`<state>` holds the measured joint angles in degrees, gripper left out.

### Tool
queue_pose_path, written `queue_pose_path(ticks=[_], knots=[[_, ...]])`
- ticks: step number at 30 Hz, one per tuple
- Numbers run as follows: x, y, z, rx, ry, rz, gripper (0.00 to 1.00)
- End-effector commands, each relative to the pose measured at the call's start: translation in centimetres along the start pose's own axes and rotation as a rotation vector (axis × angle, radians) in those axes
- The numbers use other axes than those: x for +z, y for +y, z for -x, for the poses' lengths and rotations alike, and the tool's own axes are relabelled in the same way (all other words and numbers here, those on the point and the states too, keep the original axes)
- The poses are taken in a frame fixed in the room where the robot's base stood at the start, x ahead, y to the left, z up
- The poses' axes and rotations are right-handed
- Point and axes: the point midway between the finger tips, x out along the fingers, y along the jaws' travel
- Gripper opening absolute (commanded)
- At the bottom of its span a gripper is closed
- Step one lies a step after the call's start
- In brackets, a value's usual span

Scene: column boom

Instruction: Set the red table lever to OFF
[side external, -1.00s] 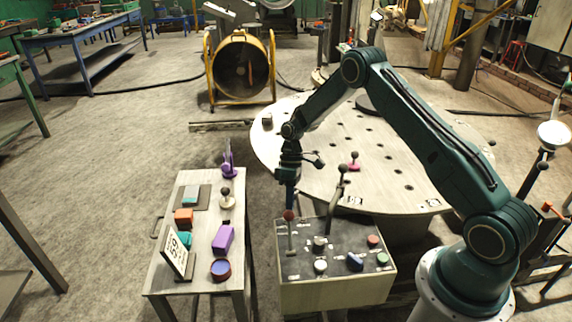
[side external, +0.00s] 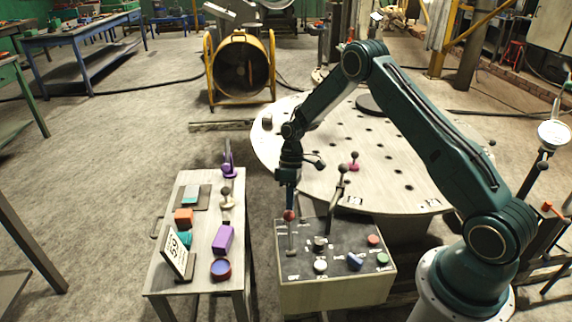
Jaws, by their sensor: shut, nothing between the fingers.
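The lever with a red ball knob (side external: 289,215) stands at the left of the dark-topped control box. Its thin grey stick (side external: 291,238) rises from a slot near the left edge and looks close to upright. My gripper (side external: 290,208) points down, its fingertips right at the knob from above and behind. Its fingers are shut with nothing between them. Whether they touch the knob is hard to tell. The small white labels by the slot are too small to read surely.
The control box (side external: 335,291) also carries a tall black-knobbed lever (side external: 341,184) and several coloured knobs. A round perforated table (side external: 400,165) with a magenta lever (side external: 354,160) lies behind. A side table (side external: 196,255) with a sign, blocks and levers stands left.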

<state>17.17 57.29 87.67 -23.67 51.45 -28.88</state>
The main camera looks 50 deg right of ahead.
Motion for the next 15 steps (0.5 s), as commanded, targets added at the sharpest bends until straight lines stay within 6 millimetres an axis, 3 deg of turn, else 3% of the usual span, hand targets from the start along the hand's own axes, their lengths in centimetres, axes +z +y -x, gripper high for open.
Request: queue_pose_path(ticks=[15], knots=[[0.3, -1.2, 0.2, 0.062, 0.015, 0.008, 0.00]])
